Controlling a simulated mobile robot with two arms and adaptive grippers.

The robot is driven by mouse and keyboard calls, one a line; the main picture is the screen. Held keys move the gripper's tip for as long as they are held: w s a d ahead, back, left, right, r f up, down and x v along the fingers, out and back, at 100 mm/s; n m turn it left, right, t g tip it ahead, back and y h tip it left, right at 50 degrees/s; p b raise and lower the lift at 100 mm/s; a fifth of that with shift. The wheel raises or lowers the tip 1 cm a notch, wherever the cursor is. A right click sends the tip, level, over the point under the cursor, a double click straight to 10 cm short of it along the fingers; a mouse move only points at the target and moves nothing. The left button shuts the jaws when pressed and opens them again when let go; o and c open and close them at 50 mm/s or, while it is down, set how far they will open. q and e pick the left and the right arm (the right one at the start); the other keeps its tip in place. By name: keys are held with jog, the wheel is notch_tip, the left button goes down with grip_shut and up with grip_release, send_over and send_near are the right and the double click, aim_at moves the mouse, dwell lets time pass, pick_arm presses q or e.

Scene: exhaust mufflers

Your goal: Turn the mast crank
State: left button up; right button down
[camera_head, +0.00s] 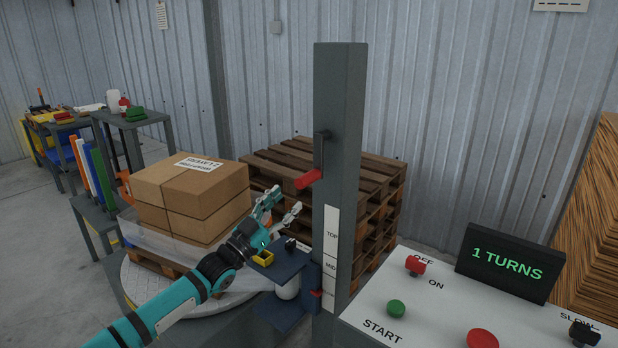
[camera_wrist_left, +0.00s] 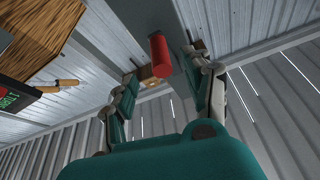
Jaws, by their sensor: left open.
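The mast (camera_head: 343,110) is a tall dark grey post in the head view. Its crank (camera_head: 321,148) has a black arm hanging down from the pivot, with a red handle (camera_head: 308,179) at its lower end. My left gripper (camera_head: 286,199) is open and empty, below and left of the handle and apart from it. In the left wrist view the red handle (camera_wrist_left: 160,54) shows beyond and between the open fingers of the left gripper (camera_wrist_left: 166,78). My right gripper is not in view.
A dark carriage (camera_head: 276,268) sits low on the mast, beside the TOP and MID label strip (camera_head: 331,235). Boxes (camera_head: 190,195) stand on a turntable (camera_head: 135,285) at left. Stacked pallets (camera_head: 375,185) stand behind. A control panel (camera_head: 430,315) and a "1 TURNS" display (camera_head: 506,262) are at right.

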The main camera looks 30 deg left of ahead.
aim_at(318, 169)
pick_arm(q)
jog(key=x, duration=0.9)
jog(key=shift+w+p, duration=0.2)
jog(key=shift+p, duration=0.2)
grip_shut()
